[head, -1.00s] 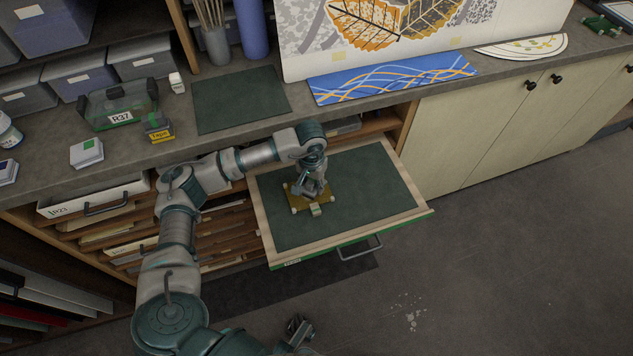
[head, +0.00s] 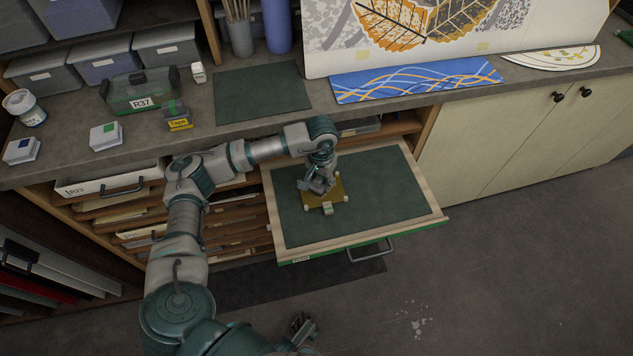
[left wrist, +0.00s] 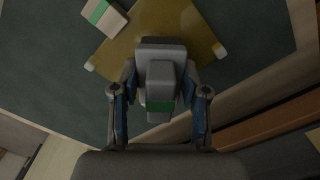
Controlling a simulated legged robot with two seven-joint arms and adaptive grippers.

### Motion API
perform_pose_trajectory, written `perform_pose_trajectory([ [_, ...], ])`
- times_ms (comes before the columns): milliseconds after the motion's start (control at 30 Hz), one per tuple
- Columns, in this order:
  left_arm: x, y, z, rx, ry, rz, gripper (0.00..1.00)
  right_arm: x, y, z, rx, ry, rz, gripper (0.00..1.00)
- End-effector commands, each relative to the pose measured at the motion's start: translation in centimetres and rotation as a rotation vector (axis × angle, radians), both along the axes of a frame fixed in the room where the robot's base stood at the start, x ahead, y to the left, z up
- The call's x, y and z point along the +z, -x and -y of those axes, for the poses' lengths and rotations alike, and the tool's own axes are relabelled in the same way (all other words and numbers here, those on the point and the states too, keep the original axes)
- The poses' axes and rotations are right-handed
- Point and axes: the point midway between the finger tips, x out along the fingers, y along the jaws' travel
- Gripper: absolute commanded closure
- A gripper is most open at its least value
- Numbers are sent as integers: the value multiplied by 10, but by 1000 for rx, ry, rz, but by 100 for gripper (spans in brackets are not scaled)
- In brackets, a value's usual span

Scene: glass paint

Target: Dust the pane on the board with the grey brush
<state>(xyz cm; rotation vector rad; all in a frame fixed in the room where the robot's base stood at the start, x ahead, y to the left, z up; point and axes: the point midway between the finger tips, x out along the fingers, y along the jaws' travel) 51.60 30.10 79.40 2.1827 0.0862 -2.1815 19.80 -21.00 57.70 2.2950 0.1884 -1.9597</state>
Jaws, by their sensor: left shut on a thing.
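An amber pane (head: 337,190) with small pale corner pieces lies flat on the dark green board (head: 390,190), which is pulled out below the counter. The pane also shows in the left wrist view (left wrist: 120,52). My left gripper (head: 318,183) is over the pane's left part. It is shut on the grey brush (left wrist: 160,72), a grey block with a green patch, between the fingers in the left wrist view. The brush's underside is hidden, so I cannot tell whether it touches the pane. My right gripper (head: 302,326) shows small and dark at the bottom; its jaw state is unclear.
A small pale block with a green band (head: 327,208) sits at the pane's near edge. The board has a raised wooden rim (head: 430,180). The counter above holds a clear R37 box (head: 140,92), a yellow-labelled tape box (head: 179,118) and a blue patterned strip (head: 415,78).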

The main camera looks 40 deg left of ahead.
Motion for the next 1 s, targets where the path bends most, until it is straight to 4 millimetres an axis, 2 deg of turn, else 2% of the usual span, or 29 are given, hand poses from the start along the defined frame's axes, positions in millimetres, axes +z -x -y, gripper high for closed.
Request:
perform_pose_trajectory([
  [700, 1, -39, 35, -2, 1, 0, 83, -22, 8, 0, 0, 0, -23, 100],
  [1000, 0, -36, 32, 0, 0, 0, 83, -23, 8, 0, -1, 0, -23, 100],
])
